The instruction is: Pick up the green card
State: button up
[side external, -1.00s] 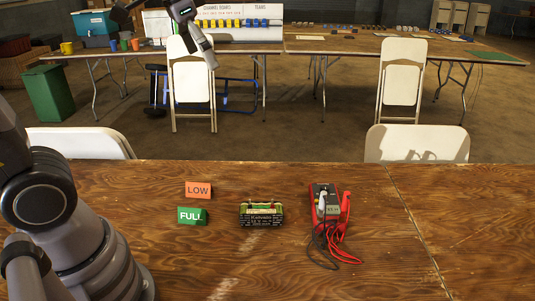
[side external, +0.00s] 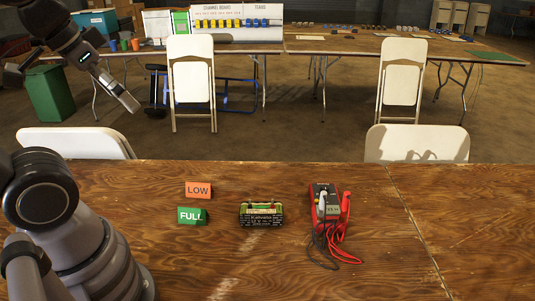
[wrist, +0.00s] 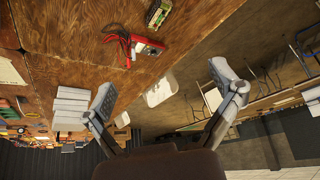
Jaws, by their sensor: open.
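The green card (side external: 191,216), marked FULL, stands on the near wooden table in the side view, just below an orange card (side external: 198,190) marked LOW. My gripper (wrist: 163,82) is open and empty in the wrist view, with its two fingers wide apart. In the side view my gripper (side external: 117,91) is raised at the upper left, well clear of the green card and the table. The green card is not visible in the wrist view.
A green and black battery pack (side external: 261,214) sits right of the cards, also in the wrist view (wrist: 158,12). A red multimeter (side external: 326,204) with loose leads lies further right. White chairs (side external: 416,143) stand behind the table. The table's right part is clear.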

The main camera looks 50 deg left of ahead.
jog(key=c, duration=0.5)
jog(key=shift+c, duration=0.2)
jog(key=shift+w, duration=0.1)
